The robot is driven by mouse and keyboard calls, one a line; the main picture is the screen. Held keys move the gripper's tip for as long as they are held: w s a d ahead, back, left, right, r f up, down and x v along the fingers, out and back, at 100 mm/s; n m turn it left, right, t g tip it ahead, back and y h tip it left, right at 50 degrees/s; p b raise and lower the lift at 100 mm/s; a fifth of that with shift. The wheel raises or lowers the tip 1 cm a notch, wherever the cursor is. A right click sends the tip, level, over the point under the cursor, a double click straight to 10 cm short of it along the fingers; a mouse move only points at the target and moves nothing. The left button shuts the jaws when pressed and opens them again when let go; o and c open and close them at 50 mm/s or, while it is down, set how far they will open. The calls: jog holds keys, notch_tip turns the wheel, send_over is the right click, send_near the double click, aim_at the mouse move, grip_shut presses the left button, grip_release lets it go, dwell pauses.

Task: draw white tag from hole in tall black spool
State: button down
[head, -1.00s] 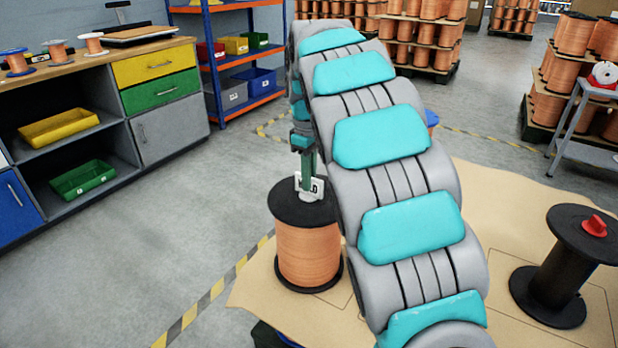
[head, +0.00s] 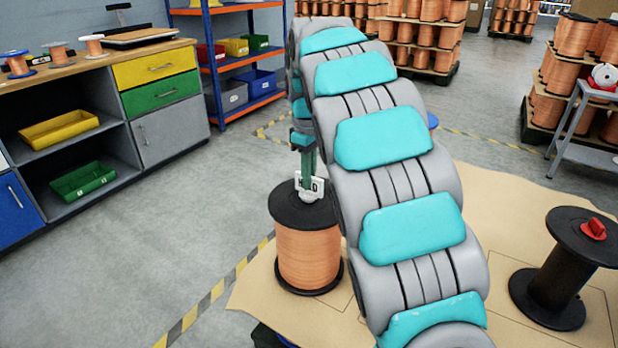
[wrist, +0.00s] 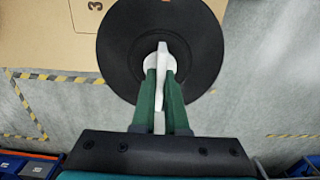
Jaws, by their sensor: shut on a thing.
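The white tag (head: 318,187), with dark lettering partly covered by my fingers, stands upright at the middle of the black top flange of a copper-wound spool (head: 309,258). My gripper (head: 308,182) comes down from above with its green fingers shut on the tag. In the wrist view the tag (wrist: 161,70) shows edge-on between the fingertips (wrist: 161,76), over the round black flange (wrist: 205,45). The hole is hidden under the tag and fingers, so I cannot tell how deep the tag sits.
A bare black spool (head: 555,270) with a red piece (head: 594,229) on top stands at the right on the brown sheet (head: 500,190). A workbench (head: 160,85) is at the left and a shelf rack (head: 240,60) behind. My arm hides the middle.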

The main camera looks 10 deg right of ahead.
jog(key=shift+r+p, duration=0.4)
jog(key=shift+r, duration=0.7)
dwell(0.4)
jog(key=shift+r+p, duration=0.65)
jog(key=shift+r, duration=1.3)
jog(key=shift+s, duration=0.1)
